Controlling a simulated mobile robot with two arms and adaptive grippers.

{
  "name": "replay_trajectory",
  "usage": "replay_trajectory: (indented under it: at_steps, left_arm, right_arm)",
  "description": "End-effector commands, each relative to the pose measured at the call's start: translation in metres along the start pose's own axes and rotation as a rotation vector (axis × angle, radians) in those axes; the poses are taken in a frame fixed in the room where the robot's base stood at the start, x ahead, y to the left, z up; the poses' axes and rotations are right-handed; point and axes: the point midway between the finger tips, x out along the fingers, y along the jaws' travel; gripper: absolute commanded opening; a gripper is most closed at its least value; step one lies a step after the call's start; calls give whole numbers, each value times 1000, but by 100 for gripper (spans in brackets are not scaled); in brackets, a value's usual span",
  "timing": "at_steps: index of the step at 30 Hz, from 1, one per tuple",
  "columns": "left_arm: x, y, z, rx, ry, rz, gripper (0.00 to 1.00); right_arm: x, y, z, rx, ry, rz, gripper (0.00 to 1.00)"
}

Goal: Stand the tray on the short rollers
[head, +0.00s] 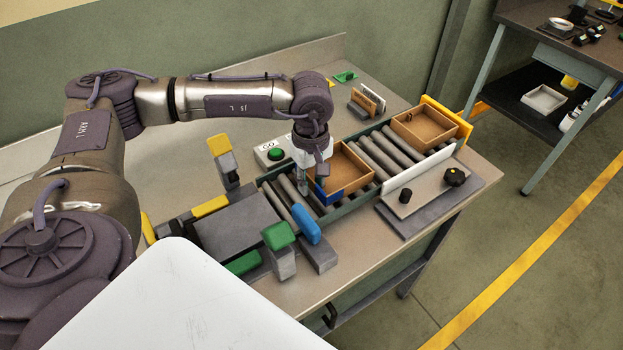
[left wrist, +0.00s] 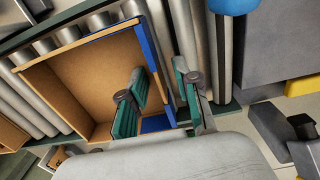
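A brown tray (head: 347,168) with a blue near-left end sits on the roller track (head: 375,155); the left wrist view also shows this tray (left wrist: 85,85), empty. A second brown tray (head: 418,134) lies farther along, by a yellow end plate (head: 447,118). My left gripper (head: 312,185) is down at the first tray's blue end. In the left wrist view, my left gripper (left wrist: 161,80) has one finger inside the tray and one outside, with gaps visible beside the blue wall. Bare rollers (head: 288,188) lie left of the tray. My right gripper is out of view.
A box with a green button (head: 275,154) stands behind the track. Posts with blue (head: 307,224), green (head: 278,236) and yellow (head: 219,144) caps surround a grey block (head: 235,222) at the left. A plate with black knobs (head: 430,190) lies in front of the track.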

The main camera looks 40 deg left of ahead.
Motion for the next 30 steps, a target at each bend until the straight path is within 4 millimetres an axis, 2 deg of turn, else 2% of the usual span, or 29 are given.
replay_trajectory:
  at_steps: [8, 11, 24, 30]
  left_arm:
    - [-5, 0, 0, 0, 1, 0, 31]
    - [-13, 1, -1, -1, 1, 3, 31]
    - [-102, 1, 0, 1, 1, 4, 31]
    - [-120, 0, 0, 1, 0, 0, 31]
  right_arm:
    - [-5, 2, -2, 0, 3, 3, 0]
    - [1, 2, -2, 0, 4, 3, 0]
    - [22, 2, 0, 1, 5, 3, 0]
    - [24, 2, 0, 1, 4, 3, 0]
